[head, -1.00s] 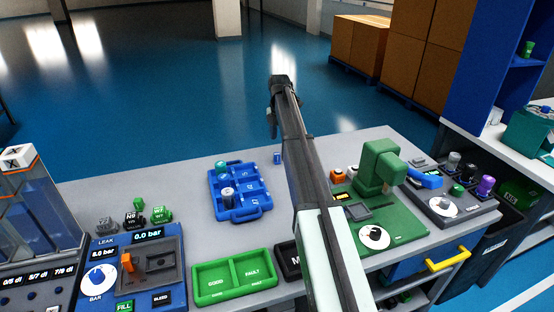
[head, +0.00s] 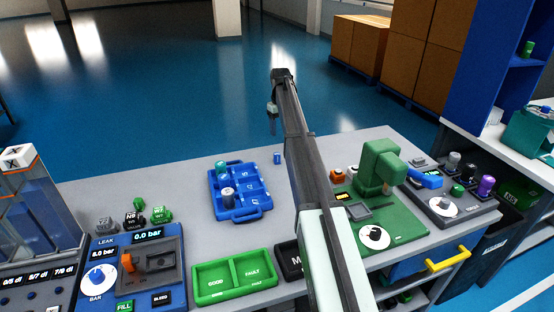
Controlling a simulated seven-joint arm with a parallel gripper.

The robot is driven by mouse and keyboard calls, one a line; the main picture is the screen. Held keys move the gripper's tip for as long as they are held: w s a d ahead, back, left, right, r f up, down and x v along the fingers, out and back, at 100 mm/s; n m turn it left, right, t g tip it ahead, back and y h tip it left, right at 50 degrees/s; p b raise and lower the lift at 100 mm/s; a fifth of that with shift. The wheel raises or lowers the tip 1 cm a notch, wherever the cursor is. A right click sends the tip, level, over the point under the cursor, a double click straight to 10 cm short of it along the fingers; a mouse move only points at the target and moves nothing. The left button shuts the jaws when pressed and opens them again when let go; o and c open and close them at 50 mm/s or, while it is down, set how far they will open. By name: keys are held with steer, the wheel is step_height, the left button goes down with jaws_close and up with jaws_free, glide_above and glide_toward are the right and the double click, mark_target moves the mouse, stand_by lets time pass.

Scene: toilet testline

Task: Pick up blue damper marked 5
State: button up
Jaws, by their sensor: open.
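A small blue cylinder (head: 277,158) stands on the grey table, to the right of the blue tray; it may be the damper, but no number is legible at this size. The blue tray (head: 262,208) has a handle and numbered slots, and holds a teal-topped part (head: 221,169) and a pale part with a dark top (head: 228,194). My gripper (head: 272,112) hangs at the far end of my arm, raised beyond the table's back edge in the picture, apart from the blue cylinder. It is open and looks empty, though its fingers are tiny here.
A green two-part GOOD/FAULT tray (head: 222,297) lies in front. A leak tester (head: 155,250) with a blue dial stands left. A green press (head: 380,165) and a grey box with knobs (head: 450,205) stand right. Bare table lies around the blue cylinder.

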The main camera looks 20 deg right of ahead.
steer(key=m, duration=2.2)
glide_above(277, 154)
steer(key=d, duration=0.1)
step_height(277, 154, down, 8)
steer(key=shift+w+d+f, duration=0.1)
steer(key=shift+f, duration=0.15)
steer(key=shift+a+f, duration=0.25)
steer(key=shift+f, duration=0.45)
steer(key=shift+a+f, duration=0.15)
steer(key=shift+f, duration=0.85)
steer(key=shift+a+f, duration=0.15)
steer(key=shift+f, duration=0.8)
steer(key=c, duration=1)
steer(key=shift+c, duration=0.2)
